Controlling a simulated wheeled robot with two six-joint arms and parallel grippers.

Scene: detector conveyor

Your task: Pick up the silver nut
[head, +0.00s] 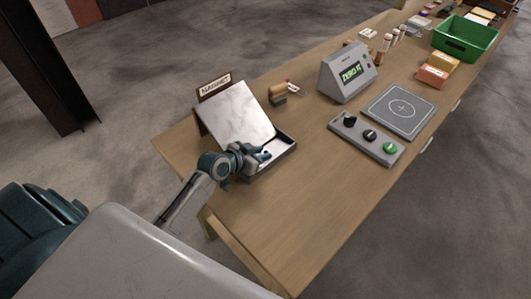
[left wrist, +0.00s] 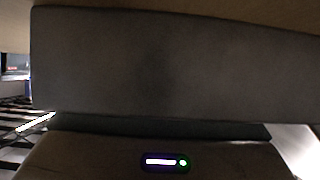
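I cannot make out a silver nut in either view. My left gripper (head: 262,156) is at the near side of a shallow grey tray (head: 285,151) with a pale inside, low at its rim. The gripper is small and partly hidden by its wrist, so I cannot tell if its fingers are open or shut, or hold anything. In the left wrist view a broad dark grey surface (left wrist: 170,62) fills the picture close up, and no fingertips can be told apart. My right gripper is not in view.
A tilted pale panel (head: 238,112) with a sign stands behind the tray. To the right are a display box (head: 347,73) reading "ZERO IT", a button strip (head: 366,139) and a square grey plate (head: 400,111). A green bin (head: 465,37) stands farther off. The front tabletop is clear.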

